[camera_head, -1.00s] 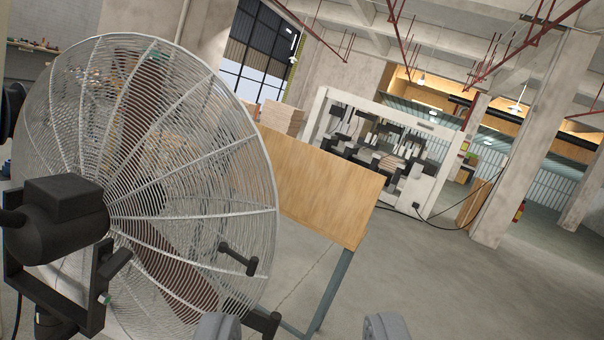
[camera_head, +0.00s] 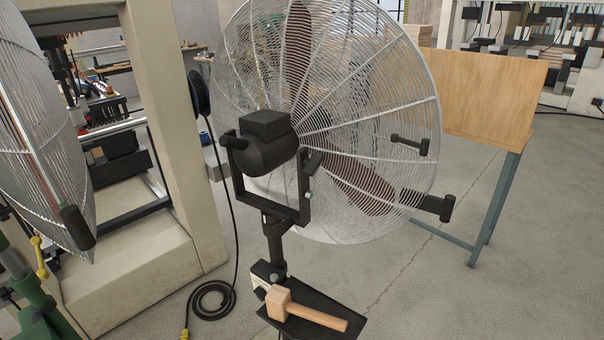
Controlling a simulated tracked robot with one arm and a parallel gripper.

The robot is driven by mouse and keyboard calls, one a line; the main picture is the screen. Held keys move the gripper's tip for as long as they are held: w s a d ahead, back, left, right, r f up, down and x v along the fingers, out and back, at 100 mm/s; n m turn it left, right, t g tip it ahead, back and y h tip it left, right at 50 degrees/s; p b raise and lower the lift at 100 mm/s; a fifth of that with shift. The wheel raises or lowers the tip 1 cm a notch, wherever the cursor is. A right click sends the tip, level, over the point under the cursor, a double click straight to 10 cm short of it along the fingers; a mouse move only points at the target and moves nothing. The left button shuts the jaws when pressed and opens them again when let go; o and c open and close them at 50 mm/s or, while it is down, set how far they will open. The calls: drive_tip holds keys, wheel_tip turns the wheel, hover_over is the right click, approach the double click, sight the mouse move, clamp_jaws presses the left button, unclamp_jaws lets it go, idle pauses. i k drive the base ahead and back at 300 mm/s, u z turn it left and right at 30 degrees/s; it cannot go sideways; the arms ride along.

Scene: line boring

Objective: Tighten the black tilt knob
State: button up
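A large pedestal fan has a round wire cage (camera_head: 400,75) and a black motor housing (camera_head: 262,155) held in a black U-shaped bracket (camera_head: 290,212). A small black part at the top of the bracket's right arm (camera_head: 314,161) looks like the tilt knob, but I cannot be sure. A small pale end (camera_head: 308,194) shows lower on that arm. Two black T-shaped handles (camera_head: 410,145) (camera_head: 430,204) show at the right of the cage. Whether the knob is tight or loose does not show. My gripper is out of view.
A wooden mallet (camera_head: 318,315) lies on a black tray (camera_head: 345,316) below the fan. A second caged fan (camera_head: 45,130) and a beige machine frame (camera_head: 165,110) stand left. A black cable (camera_head: 232,240) coils on the floor. A wooden-topped table (camera_head: 490,95) stands right; floor in front is clear.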

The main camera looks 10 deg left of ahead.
sight(312, 164)
drive_tip(key=k, duration=1.15)
drive_tip(key=z, duration=0.5)
drive_tip(key=i, duration=1.8)
drive_tip(key=u, duration=0.75)
drive_tip(key=i, duration=0.5)
drive_tip(key=z, duration=0.2)
